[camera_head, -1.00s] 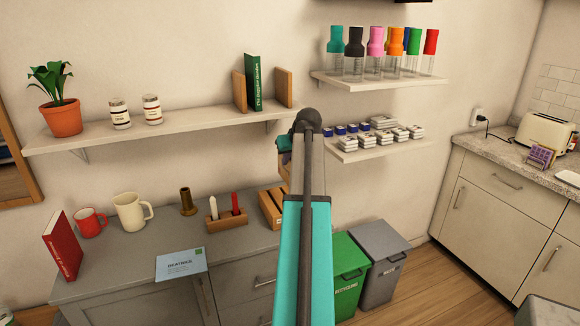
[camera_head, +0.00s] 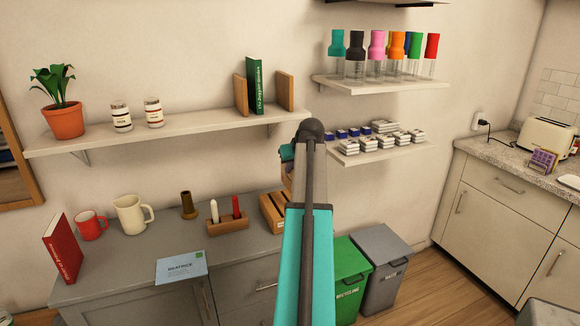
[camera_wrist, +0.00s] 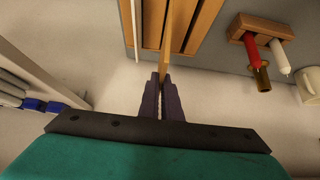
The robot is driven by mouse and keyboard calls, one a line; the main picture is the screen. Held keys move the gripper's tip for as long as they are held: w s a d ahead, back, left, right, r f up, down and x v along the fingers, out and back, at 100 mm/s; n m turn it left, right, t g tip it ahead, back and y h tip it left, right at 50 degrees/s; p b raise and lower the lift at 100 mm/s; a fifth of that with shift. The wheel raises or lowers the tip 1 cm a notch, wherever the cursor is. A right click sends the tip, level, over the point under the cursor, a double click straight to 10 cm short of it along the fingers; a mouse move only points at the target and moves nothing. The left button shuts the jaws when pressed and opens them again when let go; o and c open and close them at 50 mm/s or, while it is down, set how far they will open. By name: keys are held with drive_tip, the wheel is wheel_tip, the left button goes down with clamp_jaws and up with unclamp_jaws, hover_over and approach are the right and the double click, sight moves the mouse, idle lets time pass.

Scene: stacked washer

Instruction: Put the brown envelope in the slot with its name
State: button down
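My gripper (camera_wrist: 161,78) is shut on a thin brown strip, which looks like the brown envelope (camera_wrist: 166,48) seen edge-on in the wrist view. The envelope stretches from between the dark fingers toward the slotted wooden sorter (camera_wrist: 206,22). I cannot tell whether its far edge is inside a slot or in front of it. A thin white edge stands at the sorter's left side. In the head view the sorter (camera_head: 270,212) sits on the grey cabinet, partly behind my arm, and my gripper is mostly hidden. No slot names are readable.
A light-blue card marked BEATRICE (camera_head: 181,267) lies on the grey cabinet top (camera_head: 130,262). The candle holder (camera_head: 228,224) stands just left of the sorter. Above are a long shelf (camera_head: 180,129) and a small shelf with boxes (camera_head: 368,155). Bins (camera_head: 350,275) stand right of the cabinet.

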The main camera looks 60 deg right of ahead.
sight(291, 177)
drive_tip(key=shift+f+b, duration=0.75)
drive_tip(key=shift+f, duration=1.25)
drive_tip(key=shift+f+b, duration=1.2)
drive_tip(key=shift+f, duration=2.1)
idle(1.9)
drive_tip(key=c, duration=1.9)
unclamp_jaws()
drive_tip(key=shift+a+r, duration=0.1)
